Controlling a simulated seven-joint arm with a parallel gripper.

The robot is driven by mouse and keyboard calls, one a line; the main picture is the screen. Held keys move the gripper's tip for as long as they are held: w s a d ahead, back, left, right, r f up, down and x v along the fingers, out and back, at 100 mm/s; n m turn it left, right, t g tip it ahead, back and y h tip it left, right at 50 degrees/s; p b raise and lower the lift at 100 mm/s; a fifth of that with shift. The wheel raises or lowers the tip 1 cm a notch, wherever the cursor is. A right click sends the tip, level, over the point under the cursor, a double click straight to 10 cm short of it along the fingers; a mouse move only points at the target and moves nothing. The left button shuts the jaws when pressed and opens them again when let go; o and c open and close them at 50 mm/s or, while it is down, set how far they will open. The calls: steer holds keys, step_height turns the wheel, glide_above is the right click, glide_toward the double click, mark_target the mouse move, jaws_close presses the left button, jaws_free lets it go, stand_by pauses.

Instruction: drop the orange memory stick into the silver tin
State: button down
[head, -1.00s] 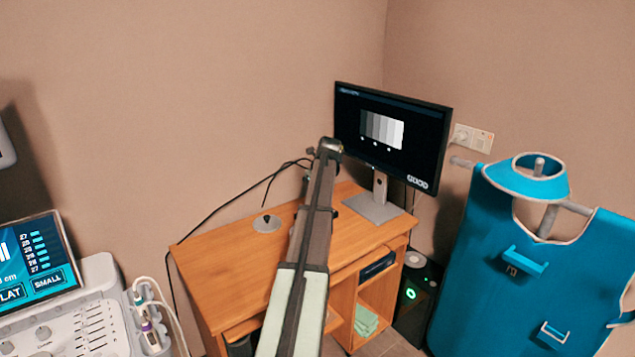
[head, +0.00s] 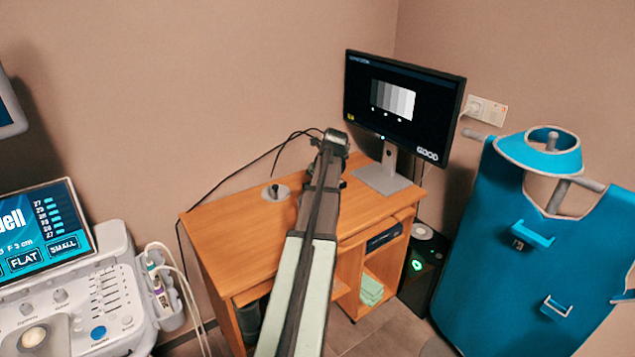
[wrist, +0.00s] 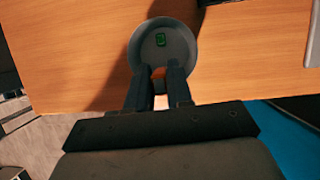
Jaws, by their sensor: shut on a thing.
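My gripper (wrist: 158,76) points down over the desk in the wrist view, its two dark fingers shut on the orange memory stick (wrist: 158,72). Only a small part of the stick shows between the fingertips. The silver tin (wrist: 187,46) is a round, open grey vessel on the wooden desk, just beyond the fingers, with a small green item (wrist: 160,39) inside. The fingertips and stick overlap the tin's near rim in the picture; the height above it is hard to tell.
A blue apron (head: 540,260) hangs at the right. A control console (head: 90,300) stands at the left. The desk's left part is clear.

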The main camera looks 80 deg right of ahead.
steer(key=shift+f, duration=2.4)
steer(key=c, duration=0.9)
jaws_free()
steer(key=shift+c, duration=0.2)
steer(key=shift+r, duration=3.5)
